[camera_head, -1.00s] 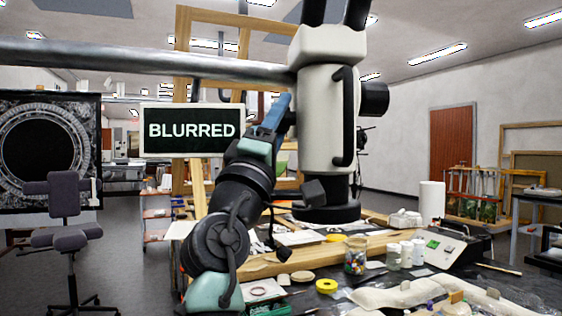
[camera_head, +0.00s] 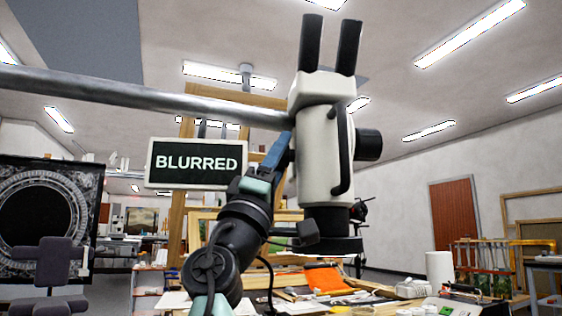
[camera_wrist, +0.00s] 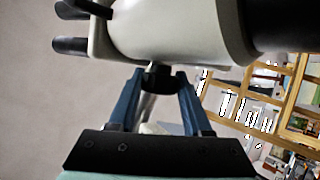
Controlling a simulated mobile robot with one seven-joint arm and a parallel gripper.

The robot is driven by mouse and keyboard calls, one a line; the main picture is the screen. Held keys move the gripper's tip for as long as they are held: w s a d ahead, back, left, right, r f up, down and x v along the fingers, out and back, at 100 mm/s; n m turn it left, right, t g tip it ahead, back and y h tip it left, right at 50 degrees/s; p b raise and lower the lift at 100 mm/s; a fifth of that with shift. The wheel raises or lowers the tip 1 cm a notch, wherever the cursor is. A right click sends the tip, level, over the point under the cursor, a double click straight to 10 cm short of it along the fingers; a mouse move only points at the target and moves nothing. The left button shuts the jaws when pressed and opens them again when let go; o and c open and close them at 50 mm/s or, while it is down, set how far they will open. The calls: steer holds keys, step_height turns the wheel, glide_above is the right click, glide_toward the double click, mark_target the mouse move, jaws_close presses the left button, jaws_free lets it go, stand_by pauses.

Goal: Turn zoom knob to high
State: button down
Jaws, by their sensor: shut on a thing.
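A white microscope (camera_head: 318,150) with two dark eyepieces hangs from a grey horizontal bar in the head view. Its white body also fills the top of the wrist view (camera_wrist: 175,32). The dark zoom knob (camera_wrist: 160,78) sticks out of the body there. My gripper (camera_wrist: 158,82) has its blue fingers on both sides of this knob and is shut on it. In the head view my gripper (camera_head: 281,150) is at the left side of the body, and the knob is mostly hidden. A sign (camera_head: 199,163) beside it reads "BLURRED".
A large black knob (camera_head: 369,145) sits on the microscope's right side. A curved black handle (camera_head: 343,150) runs down the body. A cluttered worktable with an orange cloth (camera_head: 324,280) lies below. A dark chair (camera_head: 57,265) stands at the left.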

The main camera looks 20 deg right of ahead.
steer(key=shift+c, duration=1.7)
jaws_free()
steer(key=v, duration=1.3)
